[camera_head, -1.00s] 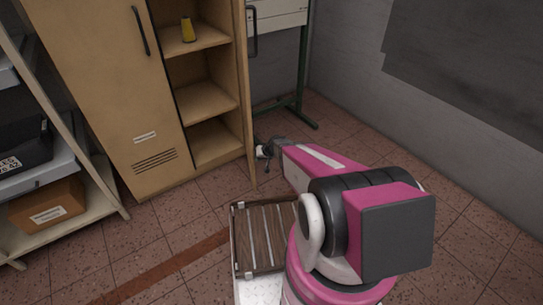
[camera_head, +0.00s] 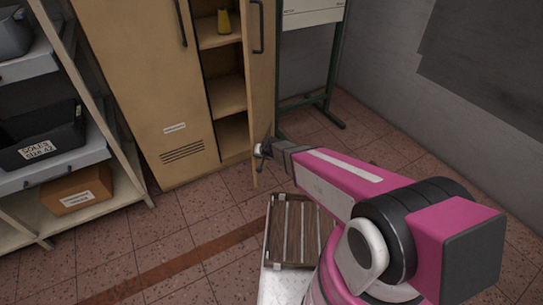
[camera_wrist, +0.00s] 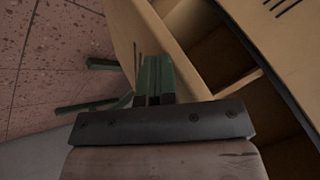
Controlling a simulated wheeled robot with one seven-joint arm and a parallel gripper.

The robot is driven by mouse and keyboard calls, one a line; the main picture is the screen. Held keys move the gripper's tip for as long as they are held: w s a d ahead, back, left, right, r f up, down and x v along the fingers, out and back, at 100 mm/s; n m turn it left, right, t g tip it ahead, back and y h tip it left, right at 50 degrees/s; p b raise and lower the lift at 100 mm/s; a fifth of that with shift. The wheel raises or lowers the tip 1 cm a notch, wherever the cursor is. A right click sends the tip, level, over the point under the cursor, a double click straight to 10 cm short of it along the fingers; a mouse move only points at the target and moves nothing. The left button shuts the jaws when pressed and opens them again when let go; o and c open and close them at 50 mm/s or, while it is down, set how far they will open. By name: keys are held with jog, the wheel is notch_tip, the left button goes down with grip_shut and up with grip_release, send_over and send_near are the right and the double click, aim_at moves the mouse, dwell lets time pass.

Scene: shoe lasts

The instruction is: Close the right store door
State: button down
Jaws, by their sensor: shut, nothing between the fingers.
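The store is a tan cabinet with its left door (camera_head: 150,90) shut. Its right door (camera_head: 261,85) stands partly open, seen nearly edge-on, with a dark upright handle (camera_head: 257,27). Shelves show in the gap between the doors. My gripper (camera_head: 259,154) is shut and empty, at the lower part of the right door, on its outer side. It looks close to or touching the door; I cannot tell which. In the wrist view the door (camera_wrist: 125,35) is beyond my gripper, and the shelf opening (camera_wrist: 215,55) is to its right.
A yellow object (camera_head: 224,21) stands on an upper shelf inside. A green-legged stand (camera_head: 325,95) is behind the door to the right. A rack (camera_head: 110,130) with bins is at the left. A slatted wooden deck (camera_head: 297,230) is in front. Floor to the right is clear.

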jog(key=w+a, duration=0.5)
jog(key=a, duration=0.6)
jog(key=w+a, duration=0.6)
jog(key=a, duration=0.6)
jog(key=shift+a, duration=0.15)
